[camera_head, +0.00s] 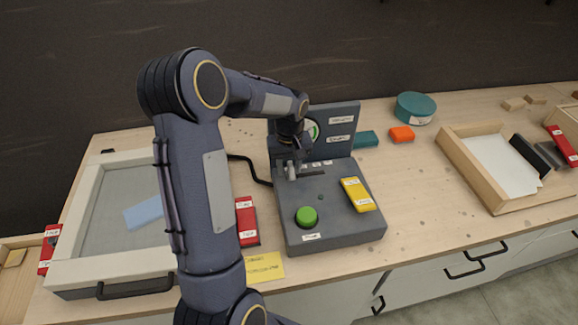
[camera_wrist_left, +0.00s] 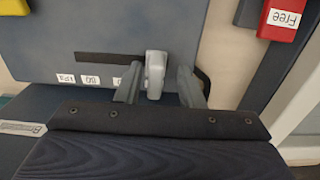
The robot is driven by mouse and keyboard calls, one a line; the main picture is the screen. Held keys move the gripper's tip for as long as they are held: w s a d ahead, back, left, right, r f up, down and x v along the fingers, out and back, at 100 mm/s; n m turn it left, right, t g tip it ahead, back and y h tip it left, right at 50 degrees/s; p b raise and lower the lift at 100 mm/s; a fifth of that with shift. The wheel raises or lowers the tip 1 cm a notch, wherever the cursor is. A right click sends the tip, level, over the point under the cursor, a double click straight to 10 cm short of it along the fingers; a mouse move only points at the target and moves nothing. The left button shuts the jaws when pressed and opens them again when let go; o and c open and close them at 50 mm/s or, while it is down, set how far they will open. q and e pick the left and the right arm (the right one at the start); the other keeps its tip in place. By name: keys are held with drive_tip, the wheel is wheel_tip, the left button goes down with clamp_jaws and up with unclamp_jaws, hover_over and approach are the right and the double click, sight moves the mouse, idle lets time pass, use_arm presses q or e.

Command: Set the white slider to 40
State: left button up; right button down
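The white slider knob (camera_wrist_left: 155,72) stands upright in a dark slot (camera_wrist_left: 95,58) on the grey control box, which also shows in the head view (camera_head: 330,231). In the wrist view, the knob is toward the right end of the slot. My left gripper (camera_wrist_left: 158,84) is open, with one finger on each side of the knob and gaps visible between. In the head view, my left gripper (camera_head: 292,168) points down at the slot near the box's back panel. Small number labels (camera_wrist_left: 90,79) run along the slot, upside down and hard to read. My right gripper is not in view.
The box carries a green button (camera_head: 306,216) and a yellow block (camera_head: 357,194). A red block (camera_head: 246,222) lies left of the box. A framed glass-topped case (camera_head: 105,262) is at left, a wooden tray (camera_head: 470,168) at right.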

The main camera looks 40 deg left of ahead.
sight(289, 165)
use_arm(q)
wheel_tip(289, 165, up, 7)
drive_tip(key=shift+r+b, duration=0.1)
drive_tip(key=shift+b, duration=0.2)
drive_tip(key=shift+r, duration=0.2)
drive_tip(key=shift+s+r, duration=0.1)
drive_tip(key=s+d+r+m+t+h, duration=0.1)
drive_tip(key=s+d+r+m+t, duration=0.25)
drive_tip(key=s+d+r, duration=0.4)
drive_tip(key=s+d+f+m+t+h, duration=0.1)
drive_tip(key=s+d+f+m, duration=0.1)
drive_tip(key=s+d, duration=0.3)
drive_tip(key=s+d+f+m+t+h, duration=0.1)
drive_tip(key=s+d+f+m, duration=0.1)
drive_tip(key=s+d, duration=0.3)
drive_tip(key=s+m, duration=0.1)
drive_tip(key=s, duration=0.3)
drive_tip(key=shift+s+h, duration=0.25)
drive_tip(key=shift+h, duration=0.15)
drive_tip(key=shift+a, duration=0.15)
